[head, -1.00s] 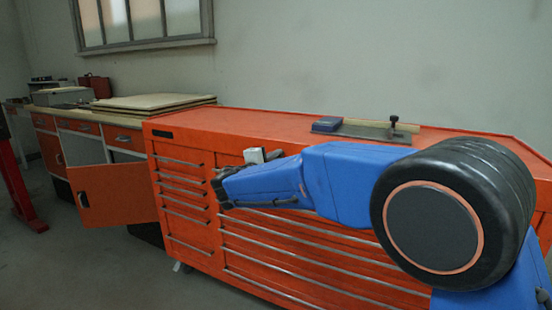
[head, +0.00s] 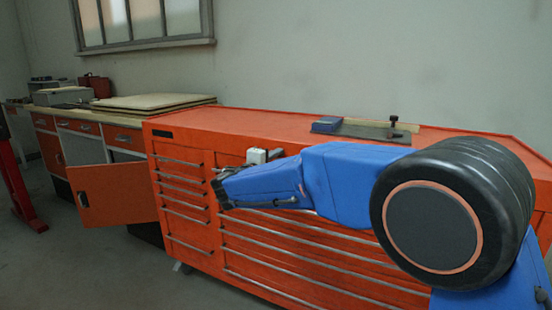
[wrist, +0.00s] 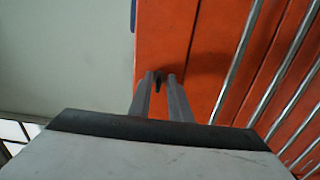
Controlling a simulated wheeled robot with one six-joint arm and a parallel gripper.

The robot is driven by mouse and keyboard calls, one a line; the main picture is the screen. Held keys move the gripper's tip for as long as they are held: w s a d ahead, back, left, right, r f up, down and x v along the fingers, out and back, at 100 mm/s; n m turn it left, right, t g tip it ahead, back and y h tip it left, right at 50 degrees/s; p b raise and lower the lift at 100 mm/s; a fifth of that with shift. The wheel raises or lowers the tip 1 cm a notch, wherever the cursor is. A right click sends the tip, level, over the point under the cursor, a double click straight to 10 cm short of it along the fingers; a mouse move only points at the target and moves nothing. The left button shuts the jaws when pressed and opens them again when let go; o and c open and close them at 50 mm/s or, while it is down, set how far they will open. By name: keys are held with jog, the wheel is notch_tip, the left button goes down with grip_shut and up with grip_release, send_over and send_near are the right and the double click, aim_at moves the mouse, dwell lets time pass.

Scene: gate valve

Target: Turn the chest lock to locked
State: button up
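The orange tool chest (head: 300,232) stands along the wall, and its face also fills much of the wrist view (wrist: 205,50). A small dark upright piece, likely the lock's key or lever (wrist: 158,80), shows on the orange face in the wrist view. My gripper (wrist: 161,77) points at that face, its two grey fingers a little apart. The dark piece appears between the fingertips, nearer the left one, with a gap on the right; contact cannot be told. In the head view my gripper (head: 217,188) is at the chest's front, and the lock is not visible there.
Long metal drawer handles (wrist: 240,60) run beside my gripper. A grey plate with a blue part (head: 327,124) lies on top. An orange cabinet door (head: 115,193) hangs open at left. The floor in front is clear.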

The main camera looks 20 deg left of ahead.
dwell(0.3)
jog(key=s, duration=0.5)
jog(key=s+a, duration=0.1)
jog(key=s, duration=1.1)
jog(key=shift+s+a, duration=0.15)
jog(key=shift+a, duration=0.05)
